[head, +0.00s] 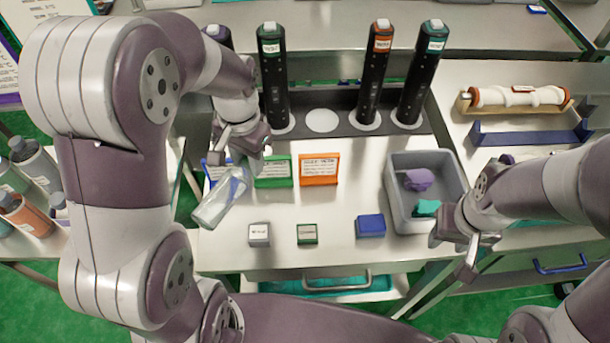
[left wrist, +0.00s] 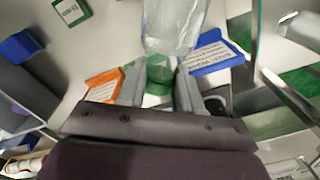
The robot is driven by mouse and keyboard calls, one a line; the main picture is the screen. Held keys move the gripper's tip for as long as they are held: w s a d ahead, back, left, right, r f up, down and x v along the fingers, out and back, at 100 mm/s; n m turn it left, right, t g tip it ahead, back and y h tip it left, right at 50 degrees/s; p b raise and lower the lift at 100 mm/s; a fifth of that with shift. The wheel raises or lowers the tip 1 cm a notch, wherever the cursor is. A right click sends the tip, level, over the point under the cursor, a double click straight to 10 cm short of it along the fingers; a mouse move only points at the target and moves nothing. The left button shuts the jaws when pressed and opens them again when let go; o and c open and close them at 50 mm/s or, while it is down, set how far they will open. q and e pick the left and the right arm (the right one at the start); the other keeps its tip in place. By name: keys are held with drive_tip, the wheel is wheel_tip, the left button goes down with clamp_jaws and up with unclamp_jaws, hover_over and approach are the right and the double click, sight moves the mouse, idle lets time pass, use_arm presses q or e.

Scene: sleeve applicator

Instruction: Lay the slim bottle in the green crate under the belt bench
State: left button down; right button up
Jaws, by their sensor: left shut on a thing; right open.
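My left gripper (head: 243,152) is shut on a clear, slim bottle (head: 218,200), held tilted over the left edge of the white bench (head: 335,240). The bottle (left wrist: 172,25) also shows in the left wrist view, extending away from between the fingers (left wrist: 158,88). My right gripper (head: 466,248) is open and empty, just right of a grey bin. A teal surface (head: 320,285) with a handle shows low, below the bench's front edge, partly hidden by my body.
The grey bin (head: 397,205) holds purple and teal pieces. Small grey (head: 259,235), green (head: 307,234) and blue (head: 370,225) blocks lie on the bench. Green (head: 273,171) and orange (head: 319,169) card holders stand behind. Black upright devices (head: 273,80) line the back. Several bottles (head: 30,160) stand at left.

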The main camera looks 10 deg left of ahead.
use_arm(q)
drive_tip(key=s+f, duration=0.1)
drive_tip(key=f, duration=0.1)
drive_tip(key=shift+s+f, duration=0.3)
drive_tip(key=shift+s, duration=0.1)
drive_tip(key=f, duration=0.4)
drive_tip(key=w+f, duration=0.1)
drive_tip(key=f, duration=0.1)
drive_tip(key=shift+f, duration=0.3)
drive_tip(key=shift+s+f, duration=0.15)
drive_tip(key=shift+f, duration=0.05)
drive_tip(key=shift+b, duration=0.3)
